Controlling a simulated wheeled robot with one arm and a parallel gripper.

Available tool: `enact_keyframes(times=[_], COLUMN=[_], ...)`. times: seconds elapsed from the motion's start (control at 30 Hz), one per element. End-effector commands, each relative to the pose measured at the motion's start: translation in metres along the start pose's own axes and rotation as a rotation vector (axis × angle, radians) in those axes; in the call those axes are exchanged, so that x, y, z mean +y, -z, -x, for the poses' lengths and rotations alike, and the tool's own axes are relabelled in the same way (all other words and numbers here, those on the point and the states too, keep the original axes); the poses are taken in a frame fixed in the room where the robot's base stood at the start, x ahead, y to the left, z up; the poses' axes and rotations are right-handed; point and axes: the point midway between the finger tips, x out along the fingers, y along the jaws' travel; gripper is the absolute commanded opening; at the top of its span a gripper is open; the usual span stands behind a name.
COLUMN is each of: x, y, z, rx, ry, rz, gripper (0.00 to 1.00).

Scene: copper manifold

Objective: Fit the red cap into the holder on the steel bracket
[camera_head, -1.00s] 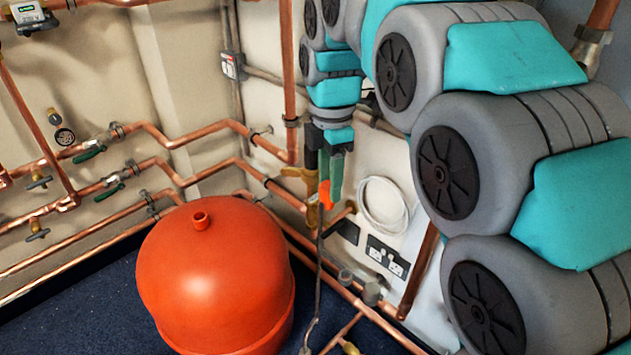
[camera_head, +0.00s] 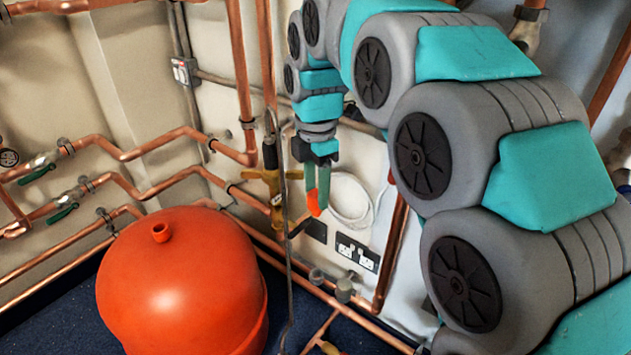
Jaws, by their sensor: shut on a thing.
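My gripper (camera_head: 318,196) hangs pointing down near the middle of the camera_head view, with its two green fingers shut on the red cap (camera_head: 313,203). The cap shows as a small orange-red piece at the fingertips, partly covered by them. It appears in front of the wall, to the right of a brass valve (camera_head: 272,182). I cannot make out the steel bracket or its holder in this view.
A thin grey hose (camera_head: 287,240) hangs left of my gripper. A coiled white cable (camera_head: 350,200) and black sockets (camera_head: 357,253) are on the wall behind. A large red tank (camera_head: 185,290) stands at lower left. Copper pipes (camera_head: 160,187) run along the walls.

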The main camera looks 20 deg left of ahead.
Motion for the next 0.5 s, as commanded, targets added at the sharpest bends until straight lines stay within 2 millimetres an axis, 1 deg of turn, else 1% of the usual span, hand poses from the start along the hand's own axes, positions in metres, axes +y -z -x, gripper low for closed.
enact_keyframes(times=[0.03, 0.1, 0.5], x=[-0.001, -0.001, 0.0], y=[0.0, 0.0, 0.0], z=[-0.006, -0.013, -0.049], rx=[0.0, 0.0, 0.0], ry=[0.002, 0.001, 0.001], rz=[0.0, 0.0, 0.0], gripper=[0.0, 0.0, 0.0])
